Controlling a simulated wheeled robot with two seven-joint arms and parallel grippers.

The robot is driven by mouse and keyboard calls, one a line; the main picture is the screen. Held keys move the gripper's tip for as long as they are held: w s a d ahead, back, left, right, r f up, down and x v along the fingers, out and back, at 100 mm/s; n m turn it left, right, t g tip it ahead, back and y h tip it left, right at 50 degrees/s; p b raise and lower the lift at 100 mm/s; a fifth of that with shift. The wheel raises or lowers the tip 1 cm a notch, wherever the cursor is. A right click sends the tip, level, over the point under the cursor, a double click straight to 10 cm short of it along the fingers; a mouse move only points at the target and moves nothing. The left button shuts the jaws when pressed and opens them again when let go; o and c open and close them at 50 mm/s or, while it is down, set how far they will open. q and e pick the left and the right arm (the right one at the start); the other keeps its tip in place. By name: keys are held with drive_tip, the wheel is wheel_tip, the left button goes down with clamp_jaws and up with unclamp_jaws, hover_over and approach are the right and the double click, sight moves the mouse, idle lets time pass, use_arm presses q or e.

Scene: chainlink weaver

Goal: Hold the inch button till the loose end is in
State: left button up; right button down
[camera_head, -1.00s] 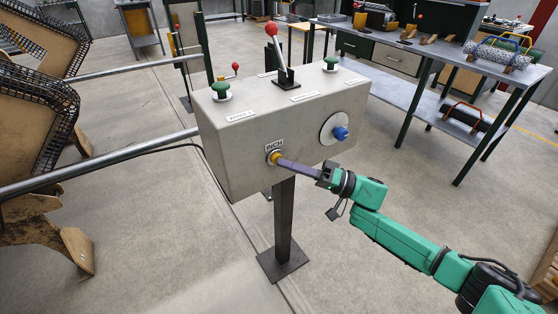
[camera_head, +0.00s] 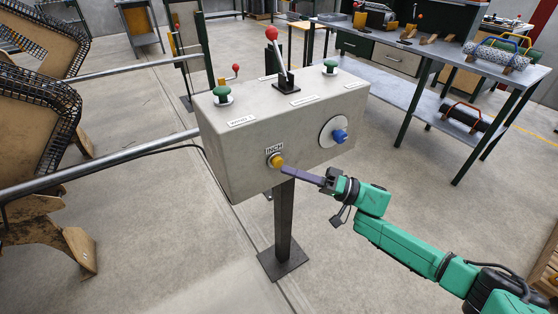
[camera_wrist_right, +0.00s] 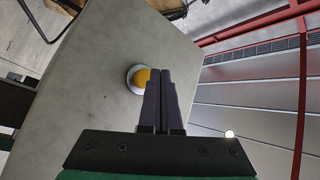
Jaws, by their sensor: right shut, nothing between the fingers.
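The yellow inch button (camera_head: 276,160) sits in a pale ring on the front of the grey control box (camera_head: 235,155), under an INCH label. It also shows in the right wrist view (camera_wrist_right: 141,78). My right gripper (camera_head: 284,169) is shut and empty, its dark fingers pointing at the button. Its tips are just below and right of the button, seemingly a little apart from it. In the right wrist view the closed fingers (camera_wrist_right: 161,74) cover the button's right edge. Dark mesh (camera_head: 62,95) hangs over wooden frames at the left. I cannot make out a loose end. My left gripper is not in view.
The box stands on a dark post (camera_head: 284,220) and carries green buttons (camera_head: 222,95), a red-knobbed lever (camera_head: 279,60) and a blue knob (camera_head: 340,135). A metal rail (camera_head: 110,159) runs left. A workbench (camera_head: 440,62) stands at right; the floor between is clear.

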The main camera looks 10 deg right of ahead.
drive_tip(key=s+p, duration=0.1)
drive_tip(key=s+d+p, duration=0.1)
drive_tip(key=s, duration=0.1)
drive_tip(key=s+d+p, duration=0.1)
drive_tip(key=p, duration=0.1)
drive_tip(key=shift+s, duration=0.3)
drive_tip(key=shift+a, duration=0.1)
idle(0.4)
